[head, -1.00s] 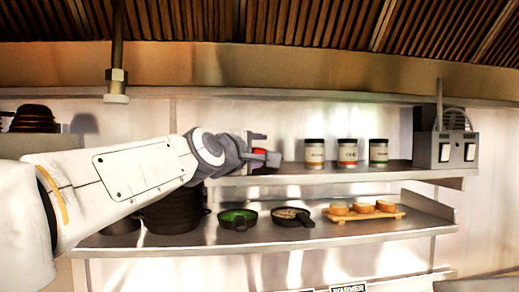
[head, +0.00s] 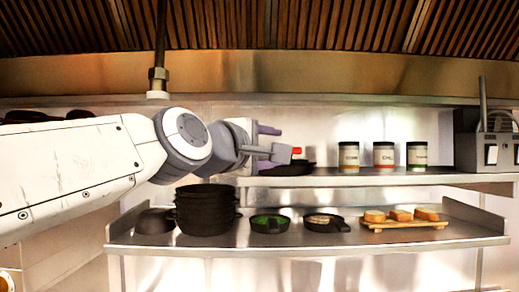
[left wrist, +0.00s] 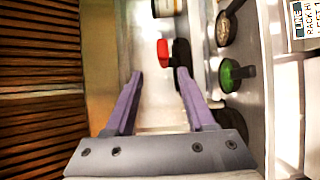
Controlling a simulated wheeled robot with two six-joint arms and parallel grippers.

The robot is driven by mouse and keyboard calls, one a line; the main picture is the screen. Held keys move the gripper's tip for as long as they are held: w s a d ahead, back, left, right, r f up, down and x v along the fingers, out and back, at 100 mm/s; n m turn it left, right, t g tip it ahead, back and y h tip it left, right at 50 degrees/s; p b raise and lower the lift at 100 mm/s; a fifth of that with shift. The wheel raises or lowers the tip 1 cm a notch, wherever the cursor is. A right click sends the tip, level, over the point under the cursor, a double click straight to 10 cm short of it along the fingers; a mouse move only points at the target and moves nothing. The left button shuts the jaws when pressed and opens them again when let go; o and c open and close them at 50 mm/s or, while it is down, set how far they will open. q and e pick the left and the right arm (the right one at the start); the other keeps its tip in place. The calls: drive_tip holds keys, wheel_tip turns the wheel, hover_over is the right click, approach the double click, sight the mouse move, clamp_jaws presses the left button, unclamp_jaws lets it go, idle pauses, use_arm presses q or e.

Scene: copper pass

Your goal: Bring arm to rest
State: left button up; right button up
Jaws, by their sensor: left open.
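My left arm comes in from the left in the head view. Its gripper (head: 277,142) is open in front of the upper shelf (head: 380,179). A small red item (head: 297,150) and a dark pan (head: 288,169) show just beyond the fingers on that shelf, partly hidden by them. In the left wrist view the two purple fingers (left wrist: 158,74) are spread with nothing between them. Red items (left wrist: 163,53) and a dark pan (left wrist: 184,85) lie beyond the fingertips. My right gripper is in neither view.
Several jars (head: 384,157) and a grey appliance (head: 487,150) stand on the upper shelf. The lower shelf holds stacked dark bowls (head: 205,212), a pan with green contents (head: 270,223), another pan (head: 325,222) and a wooden board (head: 405,222) with bread pieces. A pipe (head: 158,80) hangs above my arm.

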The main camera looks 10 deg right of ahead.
use_arm(q)
drive_tip(key=w+a+f+m+g+y, duration=0.1)
drive_tip(key=w+a+f+y, duration=0.15)
drive_tip(key=f, duration=0.45)
drive_tip(key=w+a+f+m+y, duration=0.1)
drive_tip(key=w+a+f, duration=0.1)
drive_tip(key=a+f, duration=0.35)
drive_tip(key=w+a+f+m+g+y, duration=0.1)
drive_tip(key=w+f+y, duration=0.1)
drive_tip(key=f, duration=0.7)
drive_tip(key=s+a+f+m+g+y, duration=0.2)
drive_tip(key=s+a+f+g, duration=0.1)
drive_tip(key=a+f, duration=0.65)
drive_tip(key=s+a+f+m+g+y, duration=0.25)
drive_tip(key=a+f, duration=0.35)
drive_tip(key=f, duration=0.7)
drive_tip(key=s+a+f+m+g+y, duration=0.25)
drive_tip(key=s+a+f, duration=0.45)
drive_tip(key=s+f, duration=0.45)
drive_tip(key=s+d+r+m+g, duration=0.1)
drive_tip(key=s+d+r+m, duration=0.2)
drive_tip(key=s+d, duration=0.3)
drive_tip(key=s+d+r+m+g+h, duration=0.1)
drive_tip(key=s+d+r+m+g, duration=0.1)
drive_tip(key=s+d, duration=0.5)
wheel_tip(320, 180, up, 3)
drive_tip(key=shift+s+d+f+m, duration=0.1)
drive_tip(key=shift+s+d+m, duration=0.1)
drive_tip(key=shift+s+m, duration=0.55)
drive_tip(key=shift+h, duration=0.25)
